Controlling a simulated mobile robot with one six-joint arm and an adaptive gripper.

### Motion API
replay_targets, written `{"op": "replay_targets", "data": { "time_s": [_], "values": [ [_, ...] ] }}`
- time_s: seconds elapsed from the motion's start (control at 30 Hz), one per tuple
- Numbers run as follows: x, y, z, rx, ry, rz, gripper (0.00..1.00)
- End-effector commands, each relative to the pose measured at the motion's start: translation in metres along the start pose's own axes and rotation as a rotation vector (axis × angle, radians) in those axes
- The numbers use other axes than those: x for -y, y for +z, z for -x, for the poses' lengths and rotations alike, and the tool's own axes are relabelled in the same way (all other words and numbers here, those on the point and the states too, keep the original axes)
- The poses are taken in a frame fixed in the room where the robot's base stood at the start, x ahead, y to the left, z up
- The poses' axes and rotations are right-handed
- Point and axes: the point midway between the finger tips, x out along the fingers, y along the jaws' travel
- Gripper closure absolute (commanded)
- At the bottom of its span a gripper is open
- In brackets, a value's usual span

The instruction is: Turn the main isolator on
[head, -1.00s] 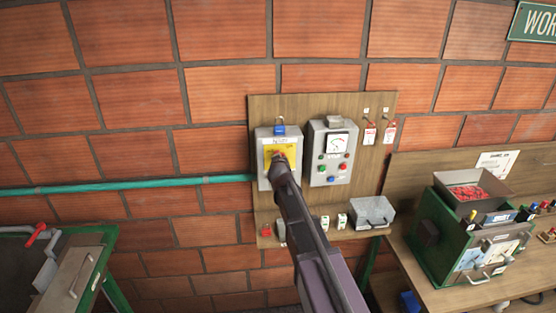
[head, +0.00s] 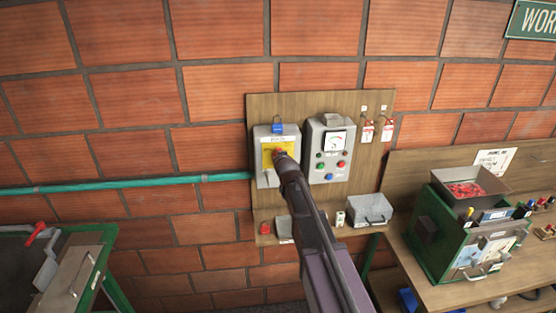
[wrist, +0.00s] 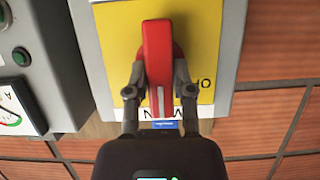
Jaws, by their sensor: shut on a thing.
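The main isolator is a grey box (head: 262,181) on a wooden board, with a yellow plate (head: 267,143) on its front. Its red handle (wrist: 157,40) runs nearly upright in the wrist view, where lettering on the plate and label appears upside down. My gripper (wrist: 158,91) is shut on the handle, one finger on each side near its white-marked end. In the head view my gripper (head: 283,158) reaches the box front and hides most of the handle; a bit of red (head: 279,152) shows.
A grey panel (head: 329,178) with a meter and coloured buttons stands close right of the isolator. Red tags (head: 367,132) hang further right. Several small items and a grey case (head: 369,211) sit on the ledge below. A green machine (head: 440,245) stands on the right bench.

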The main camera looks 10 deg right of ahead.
Motion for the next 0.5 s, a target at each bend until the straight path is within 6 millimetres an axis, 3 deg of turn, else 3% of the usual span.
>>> {"op": "replay_targets", "data": {
  "time_s": [0.2, 0.23, 0.33, 0.5],
  "values": [
    [0.0019, -0.0024, -0.0008, -0.007, -0.003, -0.003, 1.00],
    [0.0019, -0.0025, -0.0008, -0.008, -0.003, -0.003, 0.66],
    [0.0018, -0.0022, -0.0009, -0.006, -0.003, -0.003, 0.36],
    [0.0018, -0.0018, -0.0020, -0.003, -0.001, -0.001, 0.34]
  ]
}}
